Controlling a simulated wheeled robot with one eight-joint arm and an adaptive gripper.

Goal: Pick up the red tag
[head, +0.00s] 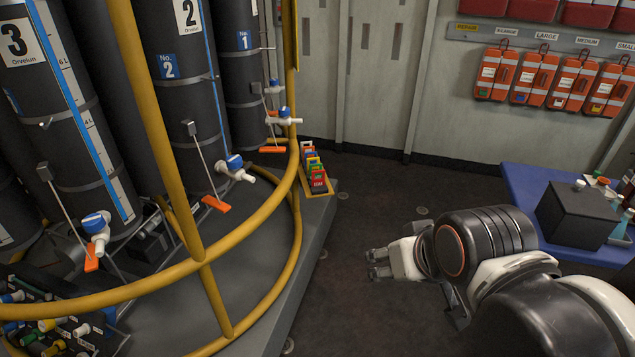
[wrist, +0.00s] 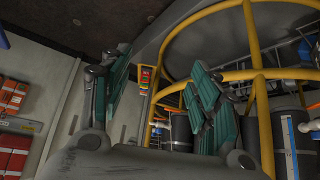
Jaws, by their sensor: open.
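The red tag (head: 319,184) stands at the front of a short row of coloured tags in a yellow holder (head: 320,192), on the corner of the grey platform. Behind it are green, blue and other coloured tags. In the wrist view the tag row (wrist: 146,76) shows small and far off between my fingers; single tags are hard to tell apart there. My gripper (head: 374,264) is open and empty, above the dark floor, to the right of and nearer than the holder, well apart from it. Its two teal-padded fingers (wrist: 156,72) stand wide apart in the wrist view.
A yellow railing (head: 283,190) curves around tall black cylinders (head: 175,90) with valves and orange levers, left of the tags. A blue table (head: 525,185) with a black box (head: 578,215) stands right. Orange packs (head: 540,77) hang on the wall. The floor between is clear.

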